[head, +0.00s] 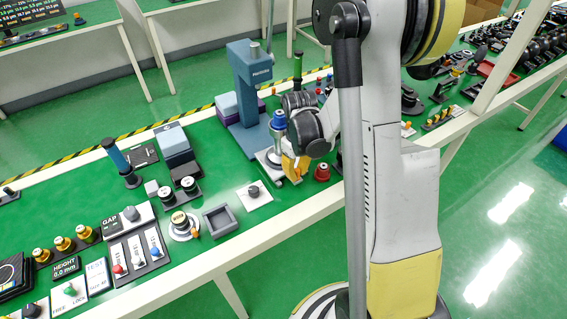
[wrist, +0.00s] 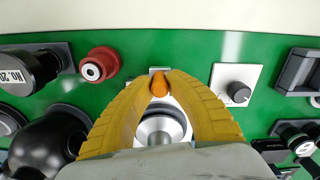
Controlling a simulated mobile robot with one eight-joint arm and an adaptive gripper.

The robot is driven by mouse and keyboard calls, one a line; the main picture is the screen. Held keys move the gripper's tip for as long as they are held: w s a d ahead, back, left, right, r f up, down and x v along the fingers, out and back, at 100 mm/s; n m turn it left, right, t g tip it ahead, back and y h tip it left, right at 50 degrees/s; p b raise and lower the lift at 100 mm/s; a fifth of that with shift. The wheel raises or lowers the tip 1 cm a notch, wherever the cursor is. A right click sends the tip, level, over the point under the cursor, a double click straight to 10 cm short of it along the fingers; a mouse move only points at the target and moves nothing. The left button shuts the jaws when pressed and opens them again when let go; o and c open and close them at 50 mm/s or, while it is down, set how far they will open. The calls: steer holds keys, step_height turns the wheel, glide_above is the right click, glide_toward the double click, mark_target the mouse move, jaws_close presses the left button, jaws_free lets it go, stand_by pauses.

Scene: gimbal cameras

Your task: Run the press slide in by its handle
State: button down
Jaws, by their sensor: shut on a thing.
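The blue press (head: 246,105) stands on the green table in the head view, with its silver and blue ram at its front. My gripper (head: 294,176) is low in front of the press, over the front part of the pale slide. In the wrist view my gripper's yellow fingers (wrist: 159,80) are shut on the orange slide handle (wrist: 159,88), which shows between the fingertips. A round silver part (wrist: 157,127) lies behind the handle, between the fingers. My gripper hides the handle in the head view.
A red button (wrist: 99,64) stands to the left of the fingers in the wrist view. A white plate with a dark knob (wrist: 238,92) lies to their right. Bare green table lies between these parts.

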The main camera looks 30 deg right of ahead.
steer(key=shift+w+a+b, duration=0.2)
steer(key=shift+w+b, duration=0.1)
steer(key=shift+w, duration=6.4)
steer(key=c, duration=1.3)
jaws_free()
steer(key=shift+w, duration=0.15)
step_height(320, 180, up, 12)
steer(key=s+a+r+m+t, duration=0.1)
steer(key=s+a+r+t, duration=0.2)
steer(key=s+a+r, duration=0.6)
steer(key=s+a+t, duration=0.2)
steer(key=s, duration=0.6)
steer(key=s+a+m+t, duration=0.1)
steer(key=s+a+t, duration=0.1)
steer(key=s, duration=0.6)
steer(key=shift+s+r+m, duration=0.25)
steer(key=shift+r+m, duration=0.05)
steer(key=shift+r, duration=0.15)
